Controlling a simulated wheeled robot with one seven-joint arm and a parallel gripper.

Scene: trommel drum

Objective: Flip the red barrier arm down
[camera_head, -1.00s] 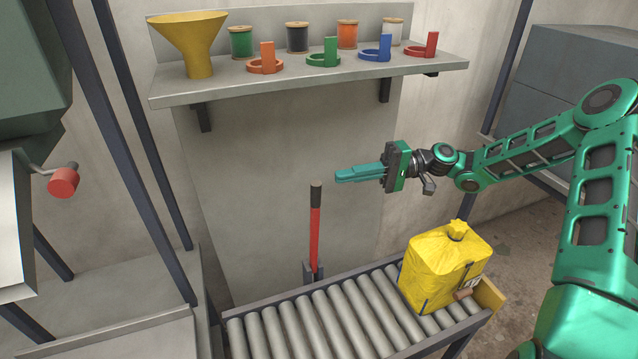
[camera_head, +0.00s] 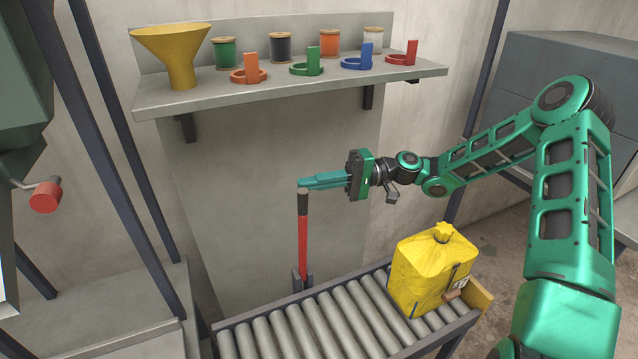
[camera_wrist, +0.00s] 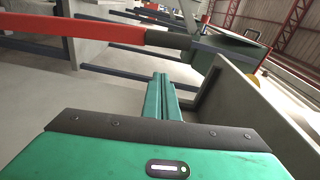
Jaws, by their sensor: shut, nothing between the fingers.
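The red barrier arm (camera_head: 303,245) stands upright at the far edge of the roller conveyor, with a dark tip at its top and a dark bracket (camera_head: 302,281) at its foot. My gripper (camera_head: 304,184) is shut and empty, pointing left, with its fingertips at the barrier arm's top end in the head view. I cannot tell whether they touch. In the wrist view the red barrier arm (camera_wrist: 100,30) crosses the upper part of the picture, beyond the fingertips of my gripper (camera_wrist: 161,76).
A yellow bag-like container (camera_head: 432,270) sits on the right end of the roller conveyor (camera_head: 330,325). Above, a shelf (camera_head: 290,98) holds a yellow funnel (camera_head: 176,55), several spools and coloured ring holders. A red-knobbed crank (camera_head: 45,195) juts out at the left.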

